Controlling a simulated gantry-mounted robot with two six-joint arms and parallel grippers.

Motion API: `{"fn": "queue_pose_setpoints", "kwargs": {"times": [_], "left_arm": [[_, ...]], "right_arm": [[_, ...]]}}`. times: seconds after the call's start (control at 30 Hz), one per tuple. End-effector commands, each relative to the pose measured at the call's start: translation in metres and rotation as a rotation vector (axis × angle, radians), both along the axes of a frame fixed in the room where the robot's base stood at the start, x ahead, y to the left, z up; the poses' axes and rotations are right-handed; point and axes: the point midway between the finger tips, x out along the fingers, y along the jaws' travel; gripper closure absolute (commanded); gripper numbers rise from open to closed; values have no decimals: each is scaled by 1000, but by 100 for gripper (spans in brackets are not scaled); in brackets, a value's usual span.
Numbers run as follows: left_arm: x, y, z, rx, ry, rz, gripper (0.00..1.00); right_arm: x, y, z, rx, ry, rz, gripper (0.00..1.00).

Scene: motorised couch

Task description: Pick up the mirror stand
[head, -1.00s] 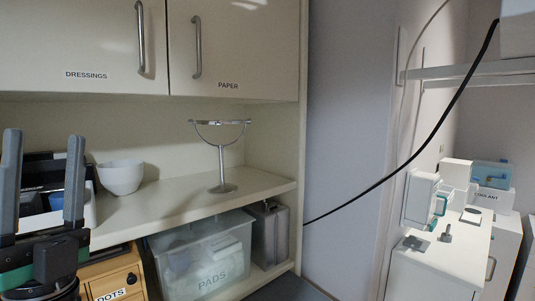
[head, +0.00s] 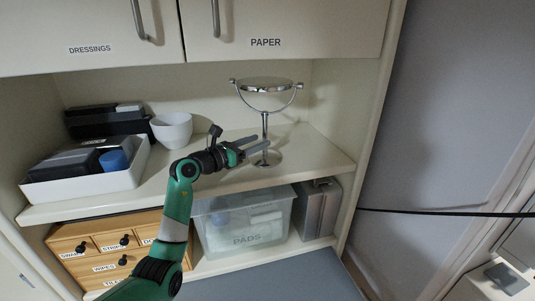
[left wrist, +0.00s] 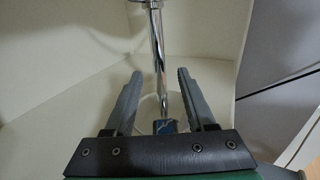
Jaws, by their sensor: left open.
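The mirror stand (head: 264,122) is a chrome stand with a round mirror lying nearly flat in a forked holder, on a thin post and a round foot. It stands upright on the shelf, right of the white bowl. My left gripper (head: 263,147) is at the lower part of its post, just above the foot. In the left wrist view the post (left wrist: 159,60) runs down between the two open fingers of the gripper (left wrist: 157,85). No finger visibly touches the post. Most of the foot is hidden there. My right gripper is not in view.
A white bowl (head: 172,129) and a white tray (head: 88,186) with dark items stand left on the shelf (head: 320,150). Cupboards (head: 290,30) hang above. Below are a PADS bin (head: 245,222), a grey metal case (head: 318,210) and wooden drawers (head: 92,245). The shelf's right end is clear.

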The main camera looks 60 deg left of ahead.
Motion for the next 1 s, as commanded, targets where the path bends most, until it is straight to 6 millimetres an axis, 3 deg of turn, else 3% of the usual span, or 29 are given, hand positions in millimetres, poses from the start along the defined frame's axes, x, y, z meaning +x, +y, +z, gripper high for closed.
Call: {"fn": "queue_pose_setpoints", "kwargs": {"times": [0.1,0.33,0.67,0.93,1.0], "left_arm": [[12,3,-1,-1,-1,0,44],[20,5,-1,-1,-1,-1,44],[61,16,-3,0,-2,0,44],[65,17,-2,0,-2,0,44],[65,17,-2,0,-2,0,53]], "right_arm": [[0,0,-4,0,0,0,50],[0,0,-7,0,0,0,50],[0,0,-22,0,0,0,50],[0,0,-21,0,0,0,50],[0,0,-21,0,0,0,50]]}}
